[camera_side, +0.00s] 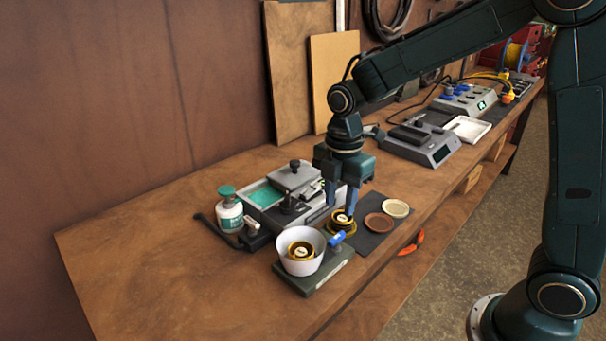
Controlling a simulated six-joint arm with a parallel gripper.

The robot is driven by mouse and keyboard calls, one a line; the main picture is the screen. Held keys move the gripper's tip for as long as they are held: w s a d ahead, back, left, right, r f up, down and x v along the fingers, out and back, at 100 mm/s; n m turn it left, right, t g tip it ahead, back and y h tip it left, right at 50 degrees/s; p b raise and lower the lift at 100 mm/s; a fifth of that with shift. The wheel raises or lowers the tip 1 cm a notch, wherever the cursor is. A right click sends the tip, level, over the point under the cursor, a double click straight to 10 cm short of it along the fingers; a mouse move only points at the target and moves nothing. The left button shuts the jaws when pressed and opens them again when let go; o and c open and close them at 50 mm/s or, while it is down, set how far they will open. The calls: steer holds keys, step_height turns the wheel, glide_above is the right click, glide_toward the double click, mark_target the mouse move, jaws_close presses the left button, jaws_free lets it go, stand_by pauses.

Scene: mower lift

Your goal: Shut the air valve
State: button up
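A small blue lever (336,239), which looks like the air valve's handle, sits at the back right of a dark grey base (318,279). A white cup (300,264) stands on this base with a black and gold round piece (302,250) inside it. My gripper (341,208) points down just behind the blue lever and apart from it. Its fingers are spaced apart over a second black and gold round piece (343,222) on the dark mat. I cannot tell whether they are clamped on that piece.
A brown disc (378,222) and a cream disc (396,208) lie on the mat (372,240). A grey machine with a green tray (264,195) and a green-capped bottle (229,211) stand left. Orange-handled pliers (411,243) are near the front edge. The bench's left end is clear.

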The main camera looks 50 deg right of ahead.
mark_target(337, 236)
step_height(337, 236, down, 9)
steer(key=shift+r, duration=0.15)
stand_by(0.4)
jaws_close()
